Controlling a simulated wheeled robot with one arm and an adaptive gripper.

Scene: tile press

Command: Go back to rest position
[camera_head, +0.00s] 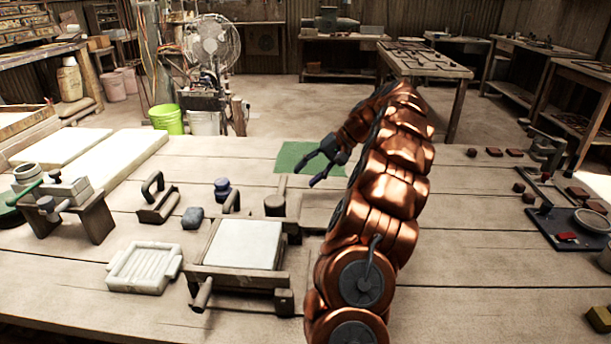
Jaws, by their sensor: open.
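My gripper (318,166) is open, with its dark fingers pointing left and down. It is over the green mat (293,151) near the far edge of the table, and I see nothing between the fingers. My copper-coloured arm rises from the bottom of the view and bends left at its far end. It hides part of the table and perhaps part of the mat. I cannot tell the exact height of the fingers above the table.
The wooden table (455,240) is mostly clear right of my arm. A tile press (235,278) with a white slab stands left of my arm. A white ribbed tray (145,268), a dark-handled tool (157,201) and a blue-grey block (192,218) lie further left. A dark board (560,232) is at far right.

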